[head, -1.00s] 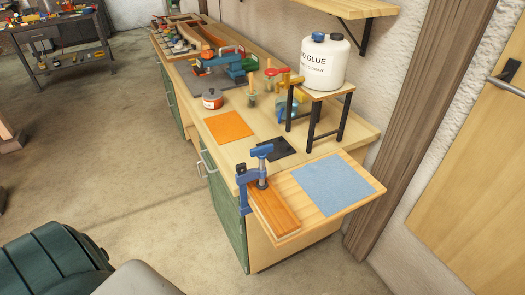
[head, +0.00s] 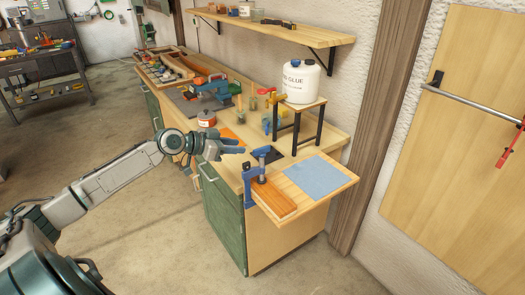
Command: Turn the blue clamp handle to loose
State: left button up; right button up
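The blue clamp (head: 249,188) stands at the near left corner of the bench's light wooden board. Its blue handle (head: 262,151) sits on top of a grey screw (head: 263,168), above an orange-brown wooden lath (head: 275,200). Whether the clamp is tight or loose cannot be told from here. My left gripper (head: 239,147) reaches in from the left, just left of the handle and at about its height. Its blue fingers look apart and empty, and a small gap to the handle seems to show. My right gripper is out of view.
A light blue sheet (head: 314,177) lies on the board right of the clamp. A white glue jug (head: 301,82) stands on a small black-legged stand (head: 318,126) behind. A shelf (head: 285,35) hangs above.

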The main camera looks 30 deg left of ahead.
aim_at(261, 148)
pick_arm(q)
jog(key=x, duration=0.2)
jog(key=p+x, duration=0.1)
jog(key=x, duration=0.1)
jog(key=shift+a+p, duration=0.25)
jog(key=shift+p, duration=0.05)
jog(key=p+x, duration=0.2)
jog(key=x, duration=0.3)
jog(key=shift+w+f, duration=0.1)
jog(key=shift+w, duration=0.1)
jog(key=shift+p+x, duration=0.4)
jog(key=shift+x, duration=0.5)
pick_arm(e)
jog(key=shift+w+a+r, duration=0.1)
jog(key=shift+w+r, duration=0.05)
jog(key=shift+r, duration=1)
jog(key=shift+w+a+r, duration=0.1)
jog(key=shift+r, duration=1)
pick_arm(q)
jog(key=shift+f, duration=0.2)
jog(key=shift+c, duration=0.4)
grip_shut()
